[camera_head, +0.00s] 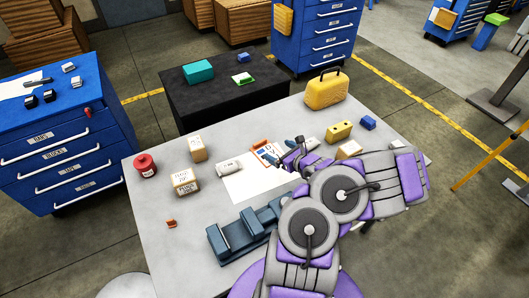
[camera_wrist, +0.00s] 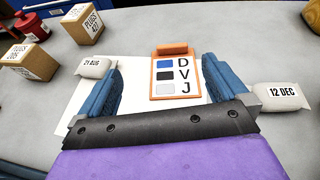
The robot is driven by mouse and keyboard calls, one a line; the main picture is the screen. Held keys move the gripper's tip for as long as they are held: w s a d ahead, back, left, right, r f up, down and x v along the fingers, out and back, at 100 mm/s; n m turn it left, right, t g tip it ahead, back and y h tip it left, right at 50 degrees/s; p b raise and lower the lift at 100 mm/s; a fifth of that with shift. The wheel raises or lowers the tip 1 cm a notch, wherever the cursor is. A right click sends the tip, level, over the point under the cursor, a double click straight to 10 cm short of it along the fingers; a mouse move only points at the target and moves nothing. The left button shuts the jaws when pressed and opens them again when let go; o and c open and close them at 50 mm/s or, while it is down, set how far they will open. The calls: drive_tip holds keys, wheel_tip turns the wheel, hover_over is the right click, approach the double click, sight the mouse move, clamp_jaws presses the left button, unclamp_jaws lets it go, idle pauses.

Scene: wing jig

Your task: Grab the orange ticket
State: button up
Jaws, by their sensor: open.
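The orange ticket (camera_wrist: 154,86) is a small orange-framed card with blue, black and grey squares beside the letters D, V and J. It lies on a white sheet (camera_wrist: 137,110) on the grey table, with an orange bar at its far edge. In the head view the ticket (camera_head: 262,148) is at the table's middle, partly hidden by the gripper. My gripper (camera_wrist: 162,80) is open, its two blue fingers on either side of the ticket in the wrist view. The fingers do not appear to touch it. In the head view my gripper (camera_head: 281,149) is beside the ticket.
Cardboard boxes (camera_head: 185,181), a red canister (camera_head: 145,165), a yellow case (camera_head: 326,90), a yellow block (camera_head: 339,131) and a blue-grey fixture (camera_head: 237,236) sit around the table. The front left is mostly clear.

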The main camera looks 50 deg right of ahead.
drive_tip(key=shift+m+h, duration=0.3)
drive_tip(key=shift+m, duration=0.3)
drive_tip(key=d+f, duration=0.2)
drive_tip(key=f, duration=0.1)
drive_tip(key=shift+s+d, duration=0.3)
drive_tip(key=shift+s, duration=0.1)
drive_tip(key=b, duration=0.2)
approach(261, 142)
drive_tip(key=x, duration=0.2)
drive_tip(key=b+x, duration=0.1)
drive_tip(key=x, duration=0.1)
drive_tip(key=shift+w+d+b, duration=0.3)
drive_tip(key=shift+d, duration=0.15)
drive_tip(key=w, duration=0.1)
drive_tip(key=w+f+b, duration=0.1)
drive_tip(key=w+f, duration=0.1)
drive_tip(key=shift+w+a+b, duration=0.25)
drive_tip(key=shift+w+b, duration=0.1)
drive_tip(key=shift+b, duration=0.05)
drive_tip(key=shift+w+d, duration=0.2)
drive_tip(key=shift+w, duration=0.3)
drive_tip(key=shift+c, duration=0.2)
drive_tip(key=c, duration=1)
